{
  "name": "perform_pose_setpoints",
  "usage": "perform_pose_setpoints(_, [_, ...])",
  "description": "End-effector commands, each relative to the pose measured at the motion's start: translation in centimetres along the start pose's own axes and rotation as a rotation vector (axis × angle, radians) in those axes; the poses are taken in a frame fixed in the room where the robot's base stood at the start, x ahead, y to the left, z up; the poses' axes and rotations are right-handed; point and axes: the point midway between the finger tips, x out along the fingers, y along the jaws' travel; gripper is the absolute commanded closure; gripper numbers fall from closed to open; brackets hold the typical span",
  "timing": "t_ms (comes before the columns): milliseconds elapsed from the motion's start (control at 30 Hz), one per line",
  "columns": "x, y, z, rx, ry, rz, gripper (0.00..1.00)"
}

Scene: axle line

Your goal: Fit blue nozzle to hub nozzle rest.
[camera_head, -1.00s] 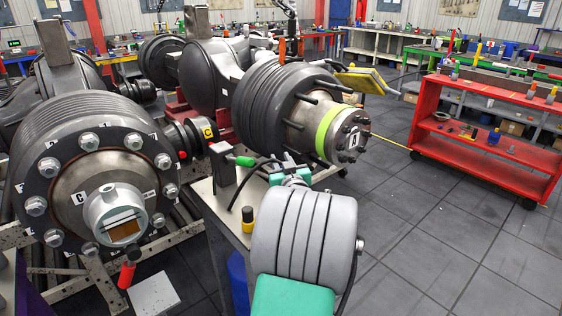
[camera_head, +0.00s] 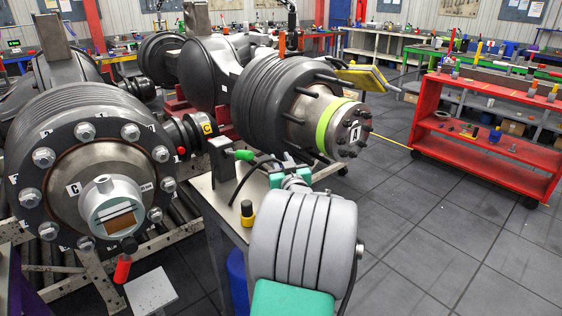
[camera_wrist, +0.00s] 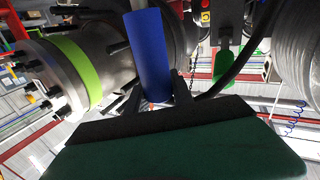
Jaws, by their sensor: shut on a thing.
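In the wrist view my gripper (camera_wrist: 157,88) has its dark fingers shut on the blue nozzle (camera_wrist: 147,45), a plain blue cylinder pointing away from the palm. In the head view my gripper (camera_head: 290,178) is beyond my grey wrist, and I cannot make out the nozzle there. The far hub (camera_head: 347,128), with a bright green band, is just behind and right of the gripper; it also shows at the left of the wrist view (camera_wrist: 85,65). I cannot pick out the nozzle rest for certain.
A side table (camera_head: 205,195) carries a dark upright block (camera_head: 222,157) with a green handle and a black hose near my gripper. The near hub (camera_head: 100,165) with a grey cup-shaped gauge (camera_head: 108,203) is at left. A red cart (camera_head: 435,143) stands right; floor before it is clear.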

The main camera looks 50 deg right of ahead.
Motion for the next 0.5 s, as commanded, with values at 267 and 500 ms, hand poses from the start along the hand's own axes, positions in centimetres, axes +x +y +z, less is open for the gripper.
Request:
perform_pose_setpoints(267, [0.0,-0.1,0.8,0.0,0.001,0.0,1.0])
perform_pose_setpoints(500, [0.0,-0.1,1.4,0.0,0.001,0.0,1.0])
